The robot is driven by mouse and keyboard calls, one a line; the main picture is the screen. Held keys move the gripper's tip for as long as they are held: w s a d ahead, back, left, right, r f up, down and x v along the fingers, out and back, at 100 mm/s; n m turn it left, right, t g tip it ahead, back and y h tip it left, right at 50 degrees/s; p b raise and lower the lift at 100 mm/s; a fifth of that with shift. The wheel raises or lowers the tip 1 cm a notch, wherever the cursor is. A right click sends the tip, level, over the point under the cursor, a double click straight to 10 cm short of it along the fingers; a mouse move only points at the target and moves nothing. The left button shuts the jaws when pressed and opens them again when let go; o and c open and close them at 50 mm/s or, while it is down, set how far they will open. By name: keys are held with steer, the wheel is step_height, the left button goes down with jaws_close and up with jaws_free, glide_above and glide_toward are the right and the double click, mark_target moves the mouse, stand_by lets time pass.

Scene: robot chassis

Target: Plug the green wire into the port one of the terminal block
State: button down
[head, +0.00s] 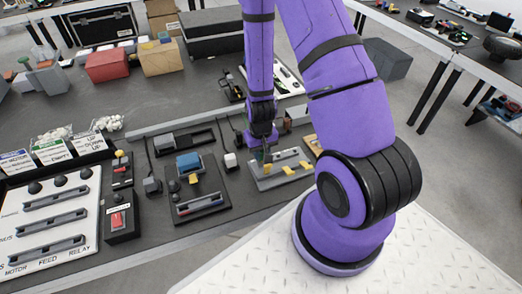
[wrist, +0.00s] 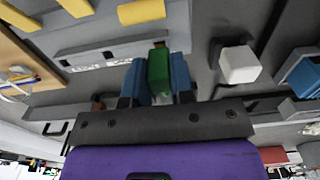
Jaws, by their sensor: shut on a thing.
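In the head view the terminal block (head: 264,182) lies just below my gripper. Its port one cannot be told apart, and the wire's tail is hidden.
A small white block (head: 231,160) lies left of my gripper and also shows in the wrist view (wrist: 239,64). A board with a blue block (head: 188,163) lies further left. A grey rail (head: 180,126) runs behind.

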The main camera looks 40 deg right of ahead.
steer(key=shift+f, duration=0.65)
steer(key=c, duration=0.9)
jaws_free()
steer(key=shift+r, duration=0.15)
steer(key=shift+r, duration=5.3)
